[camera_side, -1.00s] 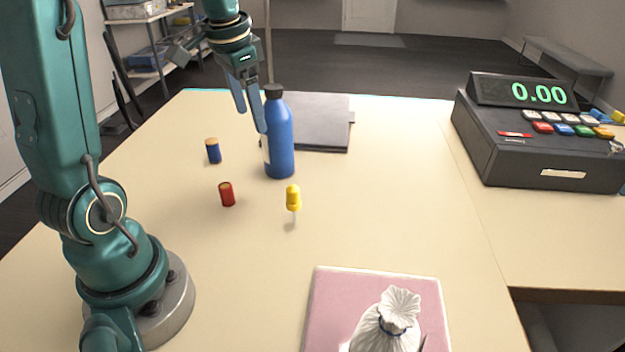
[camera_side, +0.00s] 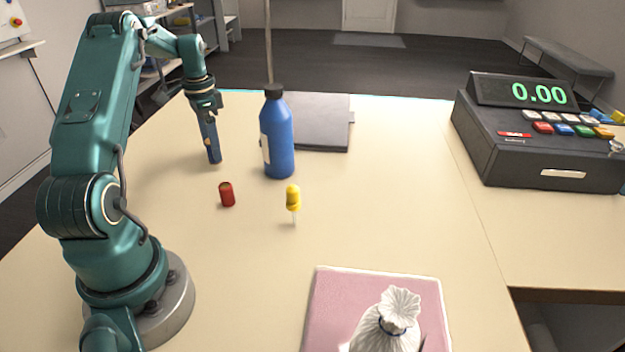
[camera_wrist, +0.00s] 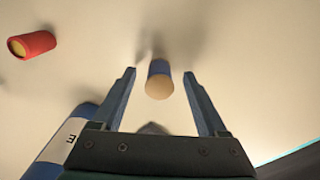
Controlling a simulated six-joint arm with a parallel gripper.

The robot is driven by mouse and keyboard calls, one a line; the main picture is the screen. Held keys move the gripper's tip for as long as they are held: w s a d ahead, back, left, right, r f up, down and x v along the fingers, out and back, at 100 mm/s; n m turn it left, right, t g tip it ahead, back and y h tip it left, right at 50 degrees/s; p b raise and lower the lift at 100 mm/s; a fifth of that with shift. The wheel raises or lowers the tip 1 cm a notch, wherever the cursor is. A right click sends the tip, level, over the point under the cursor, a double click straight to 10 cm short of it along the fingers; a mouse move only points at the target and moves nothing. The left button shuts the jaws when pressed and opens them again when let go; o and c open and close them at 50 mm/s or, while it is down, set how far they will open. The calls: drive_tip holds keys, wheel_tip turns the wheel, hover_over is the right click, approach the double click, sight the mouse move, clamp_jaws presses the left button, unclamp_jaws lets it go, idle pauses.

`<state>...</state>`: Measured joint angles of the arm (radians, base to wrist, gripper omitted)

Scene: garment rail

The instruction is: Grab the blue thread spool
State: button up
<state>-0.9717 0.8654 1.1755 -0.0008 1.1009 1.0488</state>
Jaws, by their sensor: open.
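The blue thread spool (camera_wrist: 159,80) stands on the table, its tan end facing the camera in the wrist view. It appears between and slightly beyond the two fingertips of my gripper (camera_wrist: 160,72), with a gap on each side. My gripper is open and empty. In the side view my gripper (camera_side: 213,158) points down at the table where the spool stands, and its fingers hide most or all of the spool there.
A blue bottle (camera_side: 279,140) stands close to the right of my gripper. A dark flat folder (camera_side: 318,125) lies behind the bottle. A pink mat (camera_side: 325,300) holds a white bag (camera_side: 385,328).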

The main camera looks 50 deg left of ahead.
drive_tip(key=shift+f, duration=0.65)
clamp_jaws()
